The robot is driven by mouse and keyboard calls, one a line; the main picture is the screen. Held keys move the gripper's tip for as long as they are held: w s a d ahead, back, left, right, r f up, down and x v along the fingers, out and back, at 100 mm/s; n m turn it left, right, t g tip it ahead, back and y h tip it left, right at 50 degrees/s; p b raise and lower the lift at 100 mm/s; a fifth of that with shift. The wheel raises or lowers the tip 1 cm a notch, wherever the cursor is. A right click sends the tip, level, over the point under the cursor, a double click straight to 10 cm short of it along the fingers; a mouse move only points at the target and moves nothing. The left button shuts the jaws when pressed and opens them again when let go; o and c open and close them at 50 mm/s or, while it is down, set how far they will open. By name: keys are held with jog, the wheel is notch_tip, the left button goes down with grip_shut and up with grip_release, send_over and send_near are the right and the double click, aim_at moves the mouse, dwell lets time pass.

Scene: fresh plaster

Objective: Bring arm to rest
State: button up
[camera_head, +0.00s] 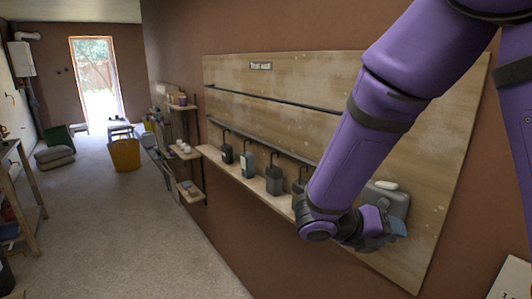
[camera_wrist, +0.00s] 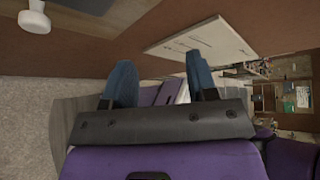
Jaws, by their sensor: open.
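My purple arm reaches down from the upper right in the head view, bent at a joint near the wall board. My gripper (camera_head: 399,228) is at its lower end, in front of the right part of the board. In the wrist view my gripper (camera_wrist: 162,85) shows two blue fingertips spread apart with nothing between them. The gripper is open and empty. A grey case (camera_head: 390,200) with a white object (camera_head: 385,185) on it stands just behind the gripper; the head view does not show whether they touch.
A wooden wall board (camera_head: 300,75) has a narrow shelf (camera_head: 240,178) with several dark grey devices. A pale panel (camera_head: 511,280) is at the lower right and also shows in the wrist view (camera_wrist: 205,38). A yellow bin (camera_head: 125,155) stands further back. The floor (camera_head: 110,235) at left is clear.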

jog(key=s+d+r+m+t+y, duration=0.1)
jog(key=s+r+m+y, duration=0.5)
jog(key=m, duration=0.9)
jog(key=s+d+r+m+t+y, duration=0.2)
jog(key=s+d+r+m+y, duration=0.2)
jog(key=m, duration=1.2)
jog(key=s+r+y, duration=0.3)
jog(key=s+r, duration=0.3)
jog(key=shift+s+r+m, duration=0.15)
jog(key=shift+s+m, duration=0.1)
jog(key=shift+m, duration=0.05)
